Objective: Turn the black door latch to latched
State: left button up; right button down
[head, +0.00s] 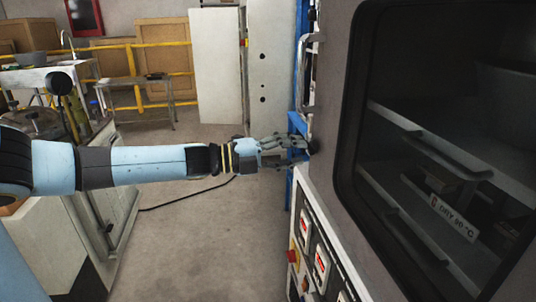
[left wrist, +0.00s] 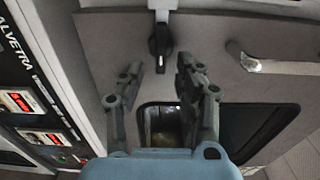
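The black door latch (left wrist: 160,43) shows in the left wrist view on the grey door face, with its long axis roughly up and down in the picture and a pale mark at its lower end. My left gripper (left wrist: 160,72) is open, with its two fingers apart and nothing between them. The latch lies just beyond the fingertips, roughly in line with the gap; I cannot tell whether they touch it. In the head view my left gripper (head: 297,148) reaches the near edge of the oven door, and the latch is hard to make out there. My right gripper is not in view.
A metal door handle (left wrist: 252,64) sticks out beside the latch; it also shows in the head view (head: 303,75). The oven's control panel (head: 318,262) is below the door. A dark window (head: 450,130) fills the right. A bench (head: 60,75) stands far left.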

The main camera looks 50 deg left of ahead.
pick_arm(q)
jog(key=v, duration=0.9)
jog(key=shift+s+a, duration=0.2)
jog(key=shift+s, duration=0.15)
jog(key=shift+w, duration=0.1)
